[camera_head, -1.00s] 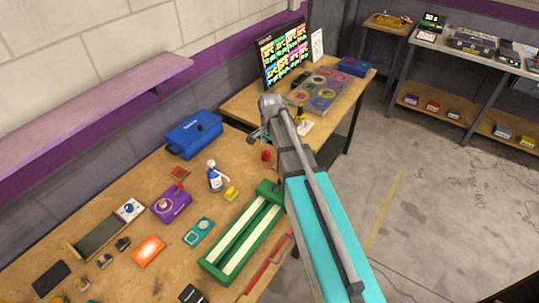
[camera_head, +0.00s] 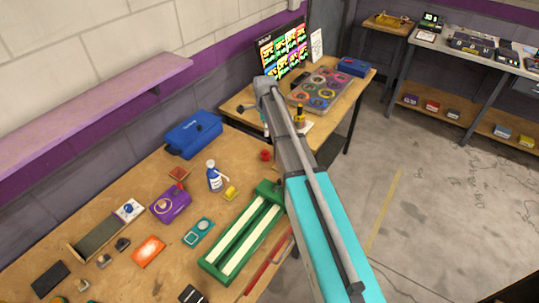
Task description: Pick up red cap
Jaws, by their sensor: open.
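The small red cap (camera_head: 265,155) stands on the wooden workbench (camera_head: 140,185), near its far right corner and just left of my arm. My gripper (camera_head: 256,112) is at the far end of my arm, above and beyond the red cap in the picture. It appears apart from the cap and holds nothing that I can see. Its fingers are small and partly hidden by my arm's end.
A green track frame (camera_head: 243,235) lies near the bench's front edge. A blue-and-white bottle (camera_head: 214,177), a yellow block (camera_head: 231,193) and a blue case (camera_head: 193,134) stand left of the cap. A second table (camera_head: 240,102) with a ring board (camera_head: 322,88) is behind.

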